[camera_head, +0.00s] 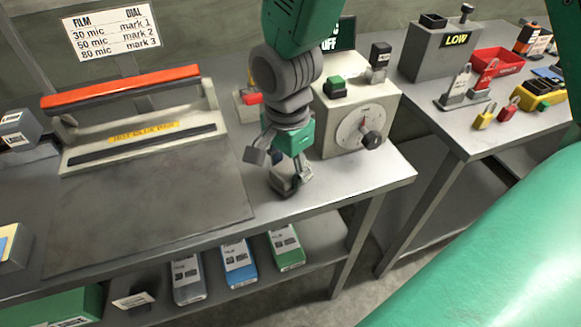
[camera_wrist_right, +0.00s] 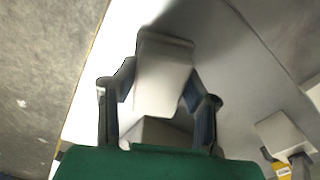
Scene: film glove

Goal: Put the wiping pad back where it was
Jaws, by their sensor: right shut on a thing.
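My right gripper (camera_head: 281,172) hangs over the front of the bench, between the sealer and the dial box. Its fingers (camera_wrist_right: 158,95) close on a pale grey block, which I take to be the wiping pad (camera_wrist_right: 164,75), in the right wrist view. In the head view the pad is mostly hidden by the fingers, and I cannot tell whether it touches the bench top. My left gripper is not in view.
The sealer (camera_head: 140,148) with its red-orange bar stands at left. The dial box (camera_head: 352,122) stands just right of my gripper. Film boxes (camera_head: 237,262) lie on the shelf below. A second table (camera_head: 475,126) at right holds padlocks and a red tray (camera_head: 497,62).

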